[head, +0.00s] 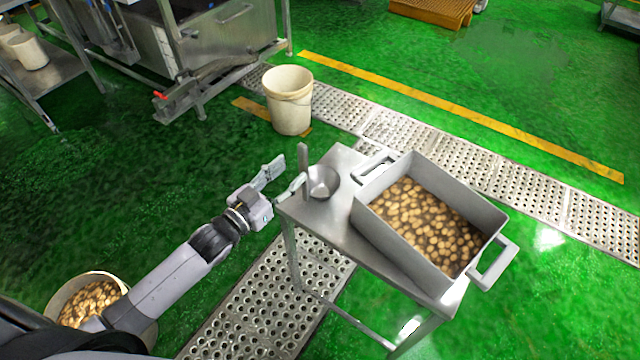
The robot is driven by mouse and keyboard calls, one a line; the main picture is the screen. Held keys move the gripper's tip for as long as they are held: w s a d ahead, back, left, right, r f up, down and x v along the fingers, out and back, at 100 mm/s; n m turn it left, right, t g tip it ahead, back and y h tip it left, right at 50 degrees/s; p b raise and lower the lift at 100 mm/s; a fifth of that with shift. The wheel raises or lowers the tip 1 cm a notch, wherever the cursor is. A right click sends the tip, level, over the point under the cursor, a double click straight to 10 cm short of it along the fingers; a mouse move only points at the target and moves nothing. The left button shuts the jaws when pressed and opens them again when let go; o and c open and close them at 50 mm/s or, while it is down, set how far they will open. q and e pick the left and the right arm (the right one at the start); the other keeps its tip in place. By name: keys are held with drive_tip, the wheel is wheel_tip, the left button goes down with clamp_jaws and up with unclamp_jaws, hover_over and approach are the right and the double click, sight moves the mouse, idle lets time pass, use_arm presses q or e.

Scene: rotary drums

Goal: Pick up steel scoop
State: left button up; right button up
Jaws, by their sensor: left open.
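The steel scoop (322,183) stands on the left end of a small steel table (346,158). It has a round bowl and a flat handle (303,160) that points up at the bowl's left side. My left gripper (283,178) is open, just left of the scoop at the table's left edge. Its fingers point toward the scoop's handle, and nothing is between them. I cannot tell whether the nearer finger touches the scoop. My right gripper is not in view.
A grey tray (480,207) of round brown pieces fills the table's right part. A white bucket (289,108) stands on the floor behind. A bucket (62,297) of similar pieces is at lower left, partly behind my arm. Steel machinery (228,38) stands at the back left.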

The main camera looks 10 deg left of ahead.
sight(301, 164)
use_arm(q)
drive_tip(key=shift+f+p+x, duration=0.2)
drive_tip(key=shift+p+x, duration=0.2)
drive_tip(key=shift+x, duration=1.3)
drive_tip(key=shift+f+p+x, duration=0.2)
drive_tip(key=shift+p+x, duration=0.15)
drive_tip(key=shift+x, duration=1.35)
drive_tip(key=shift+s, duration=0.1)
drive_tip(key=shift+c, duration=0.3)
clamp_jaws()
drive_tip(key=shift+r, duration=0.1)
